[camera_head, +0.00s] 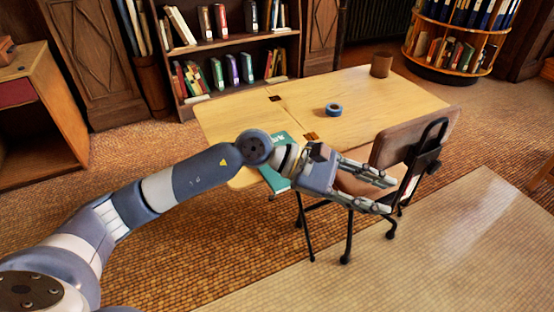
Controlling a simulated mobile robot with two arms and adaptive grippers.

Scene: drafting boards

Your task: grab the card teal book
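A teal book (276,180) lies at the near left edge of the light wooden table (350,107). My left arm crosses in front of it and hides part of it. White lettering shows on its cover near the arm. My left gripper (388,194) is to the right of the book, apart from it, in front of the chair. Its two fingers are spread and nothing is between them. My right gripper is not in the picture.
A brown chair (412,143) stands at the table's near right side, close behind my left gripper. A blue tape roll (333,109) and a brown cup (381,64) are on the table. A bookshelf (236,40) stands behind. Open floor (470,250) lies at front right.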

